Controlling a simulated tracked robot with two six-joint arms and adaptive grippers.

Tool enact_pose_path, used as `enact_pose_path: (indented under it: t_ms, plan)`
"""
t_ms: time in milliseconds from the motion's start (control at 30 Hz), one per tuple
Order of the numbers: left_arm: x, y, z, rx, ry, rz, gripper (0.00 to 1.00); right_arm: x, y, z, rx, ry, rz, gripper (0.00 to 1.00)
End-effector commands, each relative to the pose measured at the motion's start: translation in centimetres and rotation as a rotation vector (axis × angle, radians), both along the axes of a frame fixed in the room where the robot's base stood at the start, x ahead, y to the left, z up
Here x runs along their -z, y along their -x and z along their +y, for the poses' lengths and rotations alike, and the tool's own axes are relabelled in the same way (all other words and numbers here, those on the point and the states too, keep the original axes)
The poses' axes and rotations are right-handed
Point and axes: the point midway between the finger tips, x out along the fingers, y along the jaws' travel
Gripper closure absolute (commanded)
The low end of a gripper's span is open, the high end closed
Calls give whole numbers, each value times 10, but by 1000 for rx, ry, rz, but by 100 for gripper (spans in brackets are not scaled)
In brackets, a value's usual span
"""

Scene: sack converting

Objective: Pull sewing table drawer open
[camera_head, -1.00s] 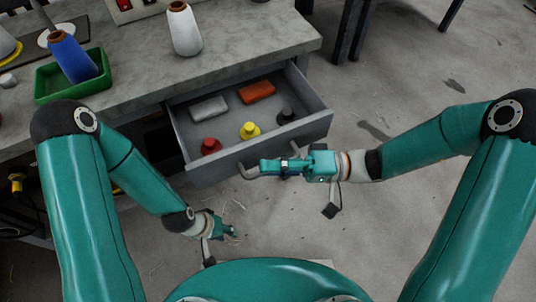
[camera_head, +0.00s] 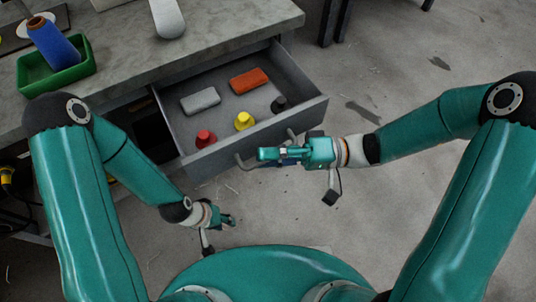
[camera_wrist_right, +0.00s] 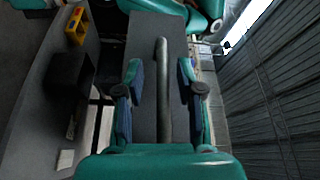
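The grey drawer (camera_head: 190,128) of the sewing table (camera_head: 225,50) stands pulled out, its inside in plain view. My right gripper (camera_head: 268,154) is at the drawer's front, by its bar handle (camera_head: 240,161). In the right wrist view the handle (camera_wrist_right: 163,85) runs between the two fingers of my right gripper (camera_wrist_right: 160,80). The fingers are apart, with gaps visible on both sides of the bar. My left gripper (camera_head: 229,219) hangs low over the floor, left of and below the drawer front, away from it. Its fingers are too small to judge.
In the drawer lie a grey block (camera_head: 201,100), an orange block (camera_head: 249,79), and red (camera_head: 205,138), yellow (camera_head: 244,121) and black (camera_head: 279,104) pieces. A green tray (camera_head: 55,78) with a blue cone (camera_head: 54,43) and a white cone (camera_head: 167,18) stand on the tabletop. Floor at right is clear.

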Motion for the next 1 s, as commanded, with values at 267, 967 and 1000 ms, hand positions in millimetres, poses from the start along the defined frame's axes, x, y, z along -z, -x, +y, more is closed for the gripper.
enact_pose_path:
  t_ms: [267,967,1000]
  plan:
    - [-1,0,0,0,0,0,65,0,-1,-8,2,-2,-2,63]
    - [-1,0,0,0,0,0,65,9,-9,-116,-1,0,0,63]
    - [-1,0,0,0,0,0,65,9,-9,-118,-1,-1,-1,63]
